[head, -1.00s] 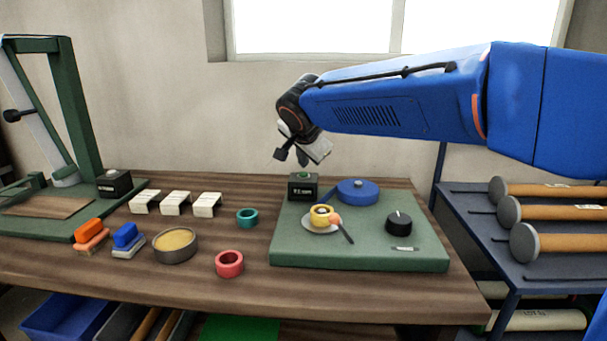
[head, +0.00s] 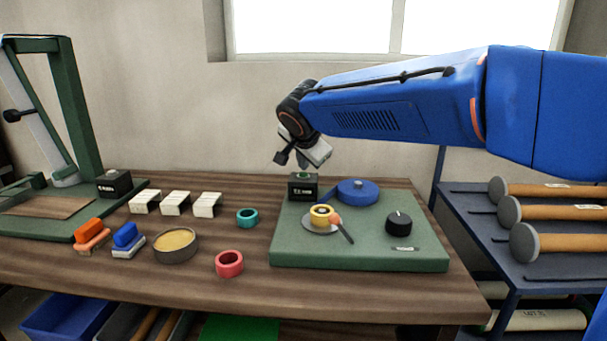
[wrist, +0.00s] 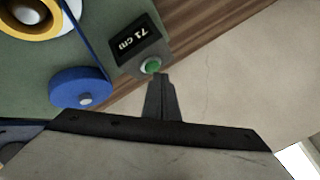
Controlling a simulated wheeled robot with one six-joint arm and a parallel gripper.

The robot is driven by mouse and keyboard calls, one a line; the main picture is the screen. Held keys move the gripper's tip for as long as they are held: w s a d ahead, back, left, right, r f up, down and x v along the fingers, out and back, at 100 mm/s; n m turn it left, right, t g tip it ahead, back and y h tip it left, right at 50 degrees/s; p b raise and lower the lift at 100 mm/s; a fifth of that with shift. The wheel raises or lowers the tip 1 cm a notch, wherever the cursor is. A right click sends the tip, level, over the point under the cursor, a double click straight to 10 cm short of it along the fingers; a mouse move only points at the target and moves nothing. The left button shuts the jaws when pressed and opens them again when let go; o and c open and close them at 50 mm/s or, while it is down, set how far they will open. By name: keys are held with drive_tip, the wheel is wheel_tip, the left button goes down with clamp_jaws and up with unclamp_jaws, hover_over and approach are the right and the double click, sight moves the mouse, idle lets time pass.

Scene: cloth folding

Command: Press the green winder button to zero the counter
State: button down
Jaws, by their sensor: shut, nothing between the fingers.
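The winder's counter box (head: 303,188) is a dark box at the back left of the green base plate, with the green button (head: 303,175) on its top. In the wrist view the counter display (wrist: 134,43) reads "71 cm" and the green button (wrist: 151,66) sits beside it. My gripper (head: 303,168) is shut and empty, its tips just over the button. In the wrist view the closed fingertips (wrist: 159,77) are right by the button's edge; I cannot tell whether they touch it.
On the green plate (head: 300,250) stand a blue reel (head: 357,191), a yellow roll on a grey disc (head: 321,217) and a black knob (head: 399,223). A teal ring (head: 247,217) and a red ring (head: 229,263) lie on the wooden table to the left. A wall is behind.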

sight(303, 179)
drive_tip(key=shift+f, duration=0.45)
idle(0.4)
drive_tip(key=shift+r, duration=0.9)
drive_tip(key=shift+r, duration=0.1)
wheel_tip(303, 179, up, 5)
drive_tip(key=shift+f, duration=0.1)
idle(0.6)
idle(0.5)
